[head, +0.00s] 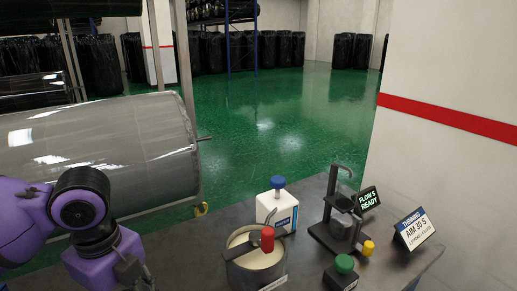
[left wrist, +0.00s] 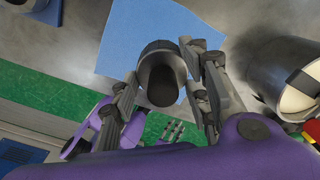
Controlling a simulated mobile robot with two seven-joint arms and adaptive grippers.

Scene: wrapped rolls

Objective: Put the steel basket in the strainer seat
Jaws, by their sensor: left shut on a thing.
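My left gripper (left wrist: 162,62) is shut on a dark grey, round, hollow-looking thing (left wrist: 160,86), which I take for the steel basket. It sits between the two fingers, above a blue cloth in the left wrist view. In the head view my left gripper (head: 133,272) shows only partly at the bottom left, and the held thing is not visible there. I cannot clearly identify the strainer seat. A dark stand (head: 338,215) with a ring and a small metal cup is on the bench at the right.
An open pot (head: 257,268) of cream liquid with a red-topped tool stands on the grey bench (head: 207,255). Behind it is a white bottle (head: 277,212) with a blue cap. Two signs stand at the right. The blue cloth (left wrist: 122,40) lies below my left gripper.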

